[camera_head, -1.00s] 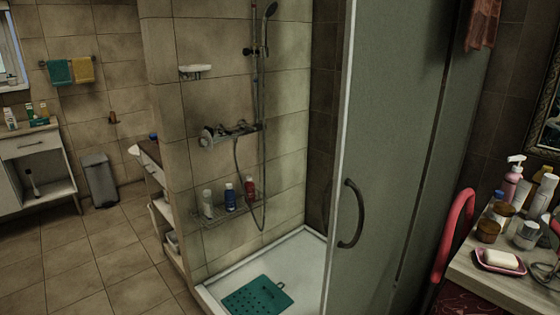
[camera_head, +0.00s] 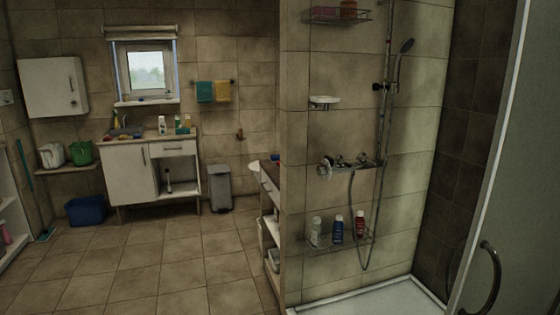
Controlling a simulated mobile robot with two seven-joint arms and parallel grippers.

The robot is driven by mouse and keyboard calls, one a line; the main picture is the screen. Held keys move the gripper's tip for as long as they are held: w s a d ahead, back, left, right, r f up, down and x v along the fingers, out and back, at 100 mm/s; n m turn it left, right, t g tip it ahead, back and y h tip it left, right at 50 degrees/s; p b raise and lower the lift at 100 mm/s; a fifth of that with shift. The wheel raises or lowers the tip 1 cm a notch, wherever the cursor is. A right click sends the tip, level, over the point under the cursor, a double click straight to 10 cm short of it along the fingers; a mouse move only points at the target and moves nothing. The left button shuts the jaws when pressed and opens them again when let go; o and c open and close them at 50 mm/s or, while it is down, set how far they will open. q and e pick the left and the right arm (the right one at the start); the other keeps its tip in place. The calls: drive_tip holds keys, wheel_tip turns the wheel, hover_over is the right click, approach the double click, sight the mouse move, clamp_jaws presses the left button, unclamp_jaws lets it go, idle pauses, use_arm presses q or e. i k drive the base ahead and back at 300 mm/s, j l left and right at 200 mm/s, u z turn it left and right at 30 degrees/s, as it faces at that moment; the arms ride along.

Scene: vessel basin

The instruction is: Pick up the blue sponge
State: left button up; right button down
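I cannot make out a blue sponge for certain. A small blue item (camera_head: 276,158) shows at the top of the shelf unit (camera_head: 266,178) behind the shower wall, too small to identify. Small items also lie on the white cabinet (camera_head: 128,168) under the window, too small to tell apart. Neither of my grippers is in view.
The tiled floor (camera_head: 150,275) is open at the left and middle. The shower tray (camera_head: 375,300) and glass door (camera_head: 500,200) stand at the right. A grey bin (camera_head: 219,190), a blue basin (camera_head: 86,211) and a green bucket (camera_head: 81,152) are farther back.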

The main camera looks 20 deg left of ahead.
sight(274, 159)
drive_tip(key=i+j, duration=0.1)
drive_tip(key=j, duration=0.5)
drive_tip(key=i+j, duration=0.1)
drive_tip(key=j, duration=0.55)
drive_tip(key=i+j, duration=0.1)
drive_tip(key=j, duration=0.5)
drive_tip(key=i+j+z, duration=0.1)
drive_tip(key=j, duration=0.55)
drive_tip(key=i+j, duration=0.1)
drive_tip(key=j, duration=0.5)
drive_tip(key=j+z, duration=0.1)
drive_tip(key=z, duration=0.25)
drive_tip(key=i+j+z, duration=0.1)
drive_tip(key=z, duration=0.25)
drive_tip(key=i+j+z, duration=0.1)
drive_tip(key=z, duration=0.25)
drive_tip(key=i+j+z, duration=0.1)
drive_tip(key=j+z, duration=0.2)
drive_tip(key=j, duration=0.25)
drive_tip(key=j+z, duration=0.25)
drive_tip(key=j, duration=0.3)
drive_tip(key=i+j+z, duration=0.1)
drive_tip(key=j+z, duration=0.2)
drive_tip(key=j, duration=0.8)
